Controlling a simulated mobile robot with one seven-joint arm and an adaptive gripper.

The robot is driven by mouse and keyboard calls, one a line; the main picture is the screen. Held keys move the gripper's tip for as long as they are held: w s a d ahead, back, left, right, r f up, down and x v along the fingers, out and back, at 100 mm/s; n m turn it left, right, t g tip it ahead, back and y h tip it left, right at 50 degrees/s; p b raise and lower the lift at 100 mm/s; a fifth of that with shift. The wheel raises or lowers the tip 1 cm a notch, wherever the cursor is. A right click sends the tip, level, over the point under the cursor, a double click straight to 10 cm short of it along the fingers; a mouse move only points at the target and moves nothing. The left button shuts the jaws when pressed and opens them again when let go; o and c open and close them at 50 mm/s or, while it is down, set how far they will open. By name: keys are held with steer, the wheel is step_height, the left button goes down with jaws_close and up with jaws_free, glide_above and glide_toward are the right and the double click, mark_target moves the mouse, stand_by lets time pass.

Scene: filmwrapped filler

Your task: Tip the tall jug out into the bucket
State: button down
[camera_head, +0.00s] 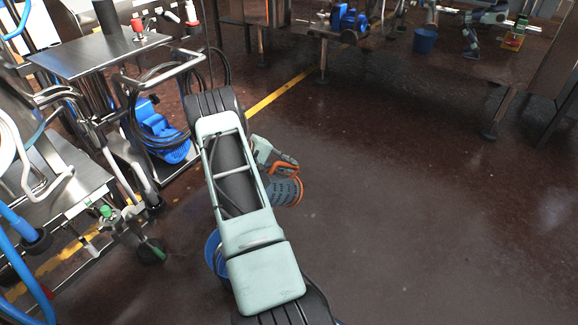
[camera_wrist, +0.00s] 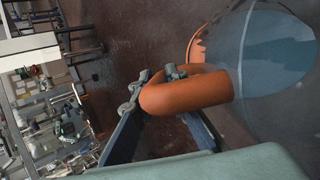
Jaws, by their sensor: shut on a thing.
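The tall jug is a grey-blue vessel (camera_head: 285,191) with an orange rim and orange handle, held off the arm's right side in the head view. It looks tilted there, with the orange rim towards the right. In the wrist view the jug (camera_wrist: 240,75) fills the upper right, and its orange handle (camera_wrist: 190,92) passes between the fingers. My gripper (camera_wrist: 160,80) is shut on that handle; in the head view my gripper (camera_head: 278,160) is partly hidden by my arm. A blue bucket (camera_head: 211,250) shows at the arm's lower left, mostly hidden behind it. Its contents cannot be seen.
Another blue bucket (camera_head: 425,40) stands far back on the floor. A steel table (camera_head: 100,53) and pipework with hoses crowd the left, with a blue motor (camera_head: 160,135) below. Steel benches line the back. The dark floor (camera_head: 430,220) at right is clear.

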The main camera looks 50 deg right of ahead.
steer(key=shift+w+a+r+h+p, duration=0.15)
steer(key=shift+r+h, duration=0.1)
steer(key=shift+r, duration=0.2)
steer(key=shift+s+a+r+h+p, duration=0.1)
steer(key=shift+a+r+h+p, duration=0.1)
steer(key=shift+r+h, duration=0.15)
steer(key=shift+w+a+r+h+p, duration=0.1)
steer(key=shift+r+h+p, duration=0.1)
steer(key=shift+r, duration=0.3)
steer(key=shift+w+a+r+m+g+h+p, duration=0.15)
steer(key=shift+a+r+g+h+p, duration=0.25)
steer(key=shift+r, duration=0.3)
steer(key=shift+s+a+r+m+g+h+p, duration=0.1)
steer(key=shift+a+r+m+h+p, duration=0.05)
steer(key=shift+a+r+h, duration=0.45)
steer(key=shift+w+a+r+m+g+h+b, duration=0.2)
steer(key=shift+a+r+g+h+b, duration=0.1)
steer(key=shift+a+r+h+b, duration=0.5)
steer(key=shift+w+a+r+m+g+h+b, duration=0.25)
steer(key=shift+a+r+h+b, duration=0.25)
steer(key=shift+a+r+b, duration=0.5)
steer(key=shift+w+a+r+m+g+h+b, duration=0.15)
steer(key=shift+a+r+g+h, duration=0.15)
steer(key=shift+a+r+h, duration=0.4)
steer(key=shift+w+a+r+m+g+h+b, duration=0.15)
steer(key=shift+a+r+g+h, duration=0.2)
steer(key=shift+a, duration=0.55)
steer(key=shift+s, duration=0.1)
steer(key=shift+d, duration=0.1)
stand_by(0.8)
